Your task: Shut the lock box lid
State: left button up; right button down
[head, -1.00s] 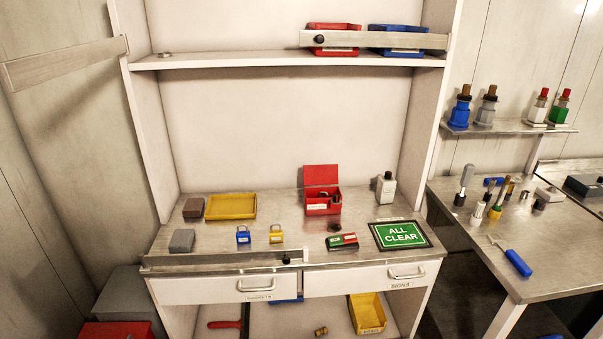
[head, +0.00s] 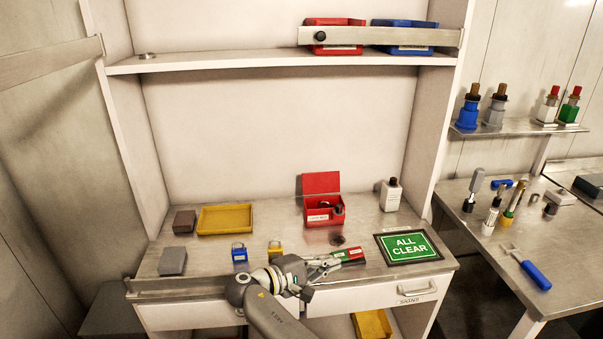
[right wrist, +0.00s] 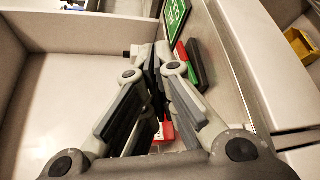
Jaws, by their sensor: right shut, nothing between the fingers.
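The red lock box (head: 318,217) stands on the steel worktop with its lid (head: 321,183) raised upright at the back. Small items show inside it. My right gripper (head: 335,264) is shut and empty, in front of the box and apart from it, near the red and green block (head: 353,256). In the right wrist view the shut fingers (right wrist: 157,60) point away from the camera, and part of the red box (right wrist: 165,131) shows between and below them. My left gripper is not in view.
An ALL CLEAR sign (head: 408,246) lies right of the block. A white bottle (head: 390,195) stands right of the box. Blue (head: 239,253) and yellow (head: 275,249) padlocks and a yellow tray (head: 225,219) are to the left. A shelf (head: 230,63) spans above.

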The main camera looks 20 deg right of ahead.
aim_at(318, 183)
jog(key=i, duration=1.2)
